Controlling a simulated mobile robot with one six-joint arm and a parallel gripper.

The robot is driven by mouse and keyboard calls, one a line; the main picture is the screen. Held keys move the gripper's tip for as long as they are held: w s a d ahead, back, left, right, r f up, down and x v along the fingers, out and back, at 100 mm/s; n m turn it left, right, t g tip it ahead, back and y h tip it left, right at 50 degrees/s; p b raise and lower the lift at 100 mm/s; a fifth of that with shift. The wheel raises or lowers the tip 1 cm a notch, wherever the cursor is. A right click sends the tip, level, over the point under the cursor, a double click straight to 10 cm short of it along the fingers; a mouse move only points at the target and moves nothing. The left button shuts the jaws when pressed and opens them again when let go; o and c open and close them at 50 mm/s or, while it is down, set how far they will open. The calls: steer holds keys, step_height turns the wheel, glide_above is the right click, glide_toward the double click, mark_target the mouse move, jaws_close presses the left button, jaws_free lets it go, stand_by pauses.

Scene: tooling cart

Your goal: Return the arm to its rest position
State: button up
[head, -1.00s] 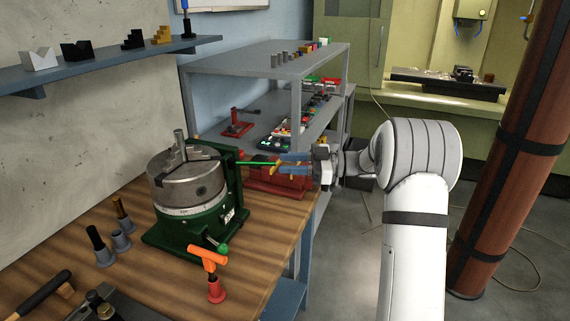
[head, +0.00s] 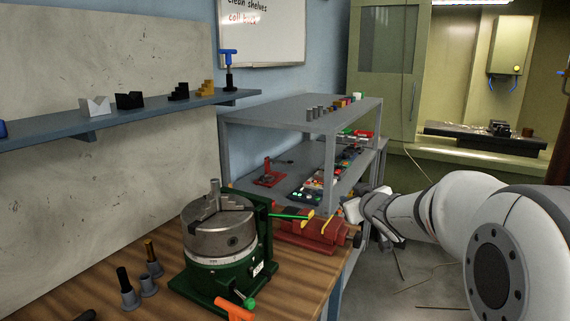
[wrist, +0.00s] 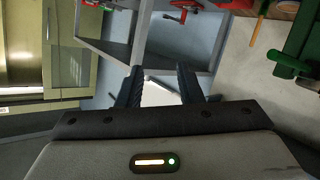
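My arm (head: 455,212) reaches in from the right side of the head view, its wrist beside the right end of the red vise (head: 318,232). My gripper (wrist: 160,76) shows in the wrist view with its two dark fingers apart. No held object can be made out between them; a pale patch shows beyond the gap. The fingers cannot be made out clearly in the head view.
A green-based chuck (head: 218,240) stands on the wooden bench (head: 185,275). A grey shelf cart (head: 290,118) is behind the vise. A wall shelf (head: 60,136) holds several blocks. Open floor (head: 400,285) lies below my arm.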

steer(key=s+a+f+m+g, duration=0.1)
steer(key=s+f+g, duration=0.2)
steer(key=s, duration=0.8)
steer(key=s+a+f+m+g+h+p, duration=0.1)
steer(key=s+f+g, duration=0.3)
steer(key=s, duration=0.7)
steer(key=s+f+m+g+h+p, duration=0.1)
steer(key=s+f+m+g, duration=0.2)
steer(key=s, duration=0.9)
steer(key=shift+a+f+g, duration=0.25)
steer(key=shift+a+g, duration=0.15)
steer(key=shift+g, duration=0.5)
